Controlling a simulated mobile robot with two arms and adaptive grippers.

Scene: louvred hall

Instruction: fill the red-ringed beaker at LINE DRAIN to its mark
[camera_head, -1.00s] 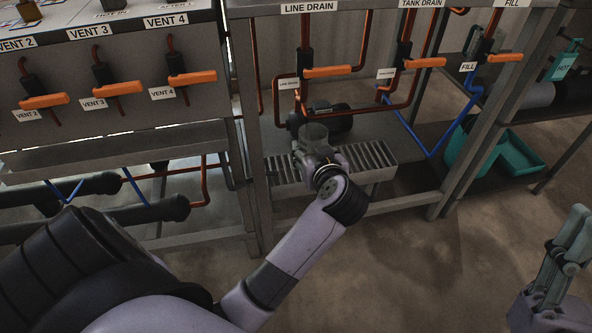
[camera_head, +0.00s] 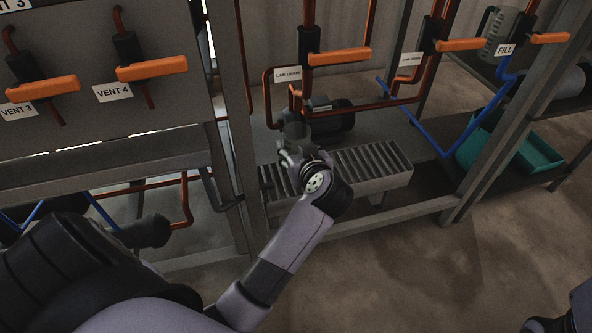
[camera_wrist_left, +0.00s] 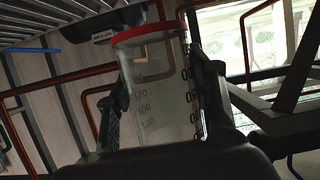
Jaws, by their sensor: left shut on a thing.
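My left gripper (camera_head: 293,146) is shut on the clear beaker (camera_head: 295,131), just above the slatted drain tray (camera_head: 375,163). In the left wrist view the beaker (camera_wrist_left: 158,95) shows its red ring (camera_wrist_left: 146,33) and dark printed marks between the two fingers; I see no clear liquid level in it. A copper outlet (camera_head: 296,95) of the LINE DRAIN pipe hangs over or close above the beaker; exact alignment is unclear. The LINE DRAIN valve has an orange handle (camera_head: 340,56) lying sideways. Part of my right arm (camera_head: 582,305) shows at the lower right corner; its fingers are not clear.
A second orange handle (camera_head: 468,44) and the FILL handle (camera_head: 549,39) are to the right. A dark pump-like body (camera_head: 330,118) is behind the beaker. A frame post (camera_head: 235,120) stands left of the tray. A teal bin (camera_head: 530,150) is at right. Floor in front is clear.

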